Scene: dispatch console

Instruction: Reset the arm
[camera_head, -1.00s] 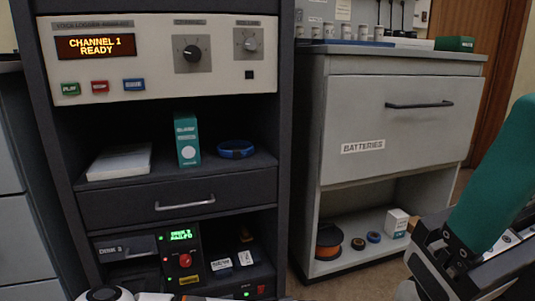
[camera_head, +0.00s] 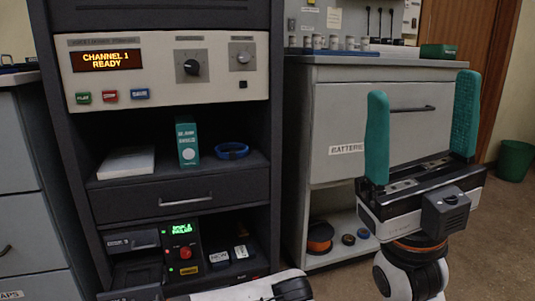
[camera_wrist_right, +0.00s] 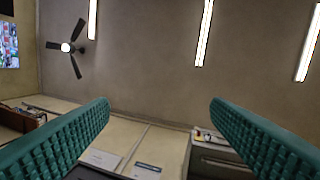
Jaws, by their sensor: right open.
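My right gripper (camera_head: 422,85) is raised at the right of the head view, with its two teal fingers pointing up and set wide apart. Nothing is between them. It stands in front of the grey cabinet, apart from the console. In the right wrist view the open fingers (camera_wrist_right: 160,110) show against the ceiling and upper wall. A white and black arm link of mine (camera_head: 250,289) lies along the bottom edge of the head view. My left gripper's jaws do not show.
The console (camera_head: 170,197) has a panel reading "CHANNEL 1 READY" (camera_head: 102,61) and a shelf with a teal box (camera_head: 187,142) and blue ring (camera_head: 232,151). The grey cabinet (camera_head: 325,115) stands beside it. A green bin (camera_head: 515,160) is at far right.

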